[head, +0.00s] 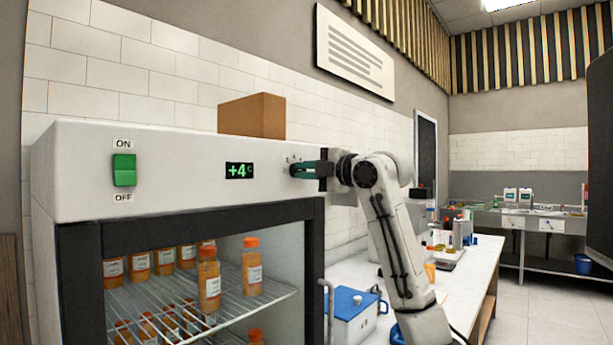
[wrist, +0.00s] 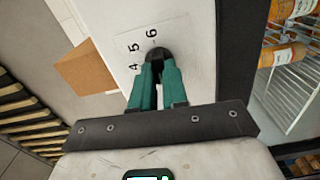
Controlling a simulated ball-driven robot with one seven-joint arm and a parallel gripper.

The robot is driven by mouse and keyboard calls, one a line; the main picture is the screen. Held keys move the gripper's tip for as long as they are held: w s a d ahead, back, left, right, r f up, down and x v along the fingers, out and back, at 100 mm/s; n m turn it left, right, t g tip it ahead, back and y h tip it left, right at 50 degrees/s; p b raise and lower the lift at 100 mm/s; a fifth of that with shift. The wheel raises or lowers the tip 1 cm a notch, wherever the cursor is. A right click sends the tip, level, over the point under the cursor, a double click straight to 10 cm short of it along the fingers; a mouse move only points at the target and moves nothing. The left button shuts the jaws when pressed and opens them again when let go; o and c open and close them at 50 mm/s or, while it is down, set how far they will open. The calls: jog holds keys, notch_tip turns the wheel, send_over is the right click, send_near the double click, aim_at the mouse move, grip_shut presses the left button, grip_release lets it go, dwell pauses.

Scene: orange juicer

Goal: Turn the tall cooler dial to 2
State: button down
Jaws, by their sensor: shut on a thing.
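The tall cooler (head: 200,190) stands at the left in the head view, with a white top panel. Its display (head: 240,170) reads +4. The black dial (wrist: 157,54) is on the panel, with the numbers 4, 5 and 6 showing beside it in the wrist view. The other numbers and the dial's pointer are hidden. My gripper (head: 308,170) comes to the panel from the right. In the wrist view, its green fingers (wrist: 155,72) are shut on the dial, one on each side.
A green ON/OFF switch (head: 124,170) is at the panel's left. A cardboard box (head: 252,115) sits on top of the cooler. Orange juice bottles (head: 209,280) stand on wire shelves inside. A blue-lidded cool box (head: 352,305) and a white table (head: 470,275) are to the right.

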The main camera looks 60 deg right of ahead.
jog(key=shift+f+n, duration=0.1)
jog(key=shift+n, duration=0.5)
jog(key=c, duration=1.1)
grip_release()
jog(key=shift+c, duration=0.2)
jog(key=b+v, duration=0.2)
jog(key=v, duration=0.9)
jog(key=shift+w, duration=0.1)
